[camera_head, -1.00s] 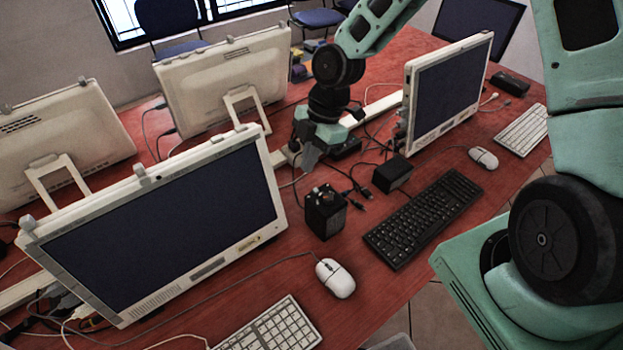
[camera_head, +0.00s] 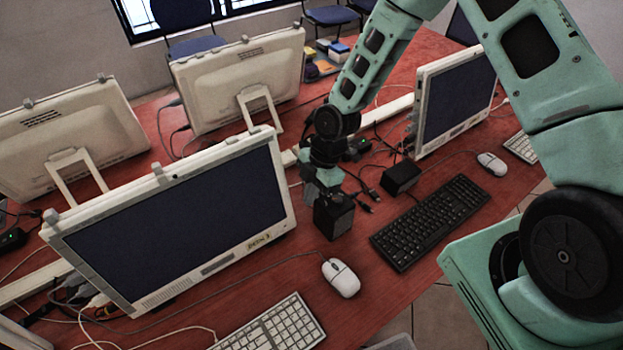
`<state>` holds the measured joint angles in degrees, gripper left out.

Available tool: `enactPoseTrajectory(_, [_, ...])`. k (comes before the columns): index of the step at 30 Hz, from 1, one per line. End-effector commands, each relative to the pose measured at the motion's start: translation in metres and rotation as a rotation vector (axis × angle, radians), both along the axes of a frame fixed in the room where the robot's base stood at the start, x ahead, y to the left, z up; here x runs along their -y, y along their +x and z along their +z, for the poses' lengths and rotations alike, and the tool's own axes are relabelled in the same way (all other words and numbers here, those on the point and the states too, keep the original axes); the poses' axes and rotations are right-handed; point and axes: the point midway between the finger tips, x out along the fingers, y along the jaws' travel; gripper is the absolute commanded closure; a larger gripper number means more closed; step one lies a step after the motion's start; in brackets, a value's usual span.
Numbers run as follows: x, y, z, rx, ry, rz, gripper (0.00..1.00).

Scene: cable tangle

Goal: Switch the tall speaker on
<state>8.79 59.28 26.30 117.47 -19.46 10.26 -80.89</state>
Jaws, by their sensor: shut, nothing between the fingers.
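The tall speaker (camera_head: 335,219) is a black upright box on the red table, between the front-left monitor and the black keyboard. A lower black box, perhaps the other speaker (camera_head: 402,177), stands to its right and farther back. My gripper (camera_head: 318,193) points down at the tall speaker's top and is shut with nothing in it. It covers the speaker's top and back edge in this view. I cannot tell whether the fingers touch the speaker. No switch or power light can be made out on the speaker.
The front-left monitor (camera_head: 180,222) stands close left of my gripper. A black keyboard (camera_head: 430,222) and a white mouse (camera_head: 341,278) lie nearby. Loose cables (camera_head: 362,194) lie between the two black boxes. Red table in front of the tall speaker is mostly clear.

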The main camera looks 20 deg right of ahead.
Motion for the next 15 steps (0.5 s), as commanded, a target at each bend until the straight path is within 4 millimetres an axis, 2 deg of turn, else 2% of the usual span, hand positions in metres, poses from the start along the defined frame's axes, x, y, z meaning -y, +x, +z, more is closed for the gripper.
enactPoseTrajectory(1, [0.009,0.003,0.005,0.001,-0.001,-0.008,1.00])
enactPoseTrajectory(6, [0.025,0.007,0.004,0.000,-0.001,-0.004,1.00])
enactPoseTrajectory(15, [0.030,0.009,0.002,0.001,-0.001,-0.001,1.00])
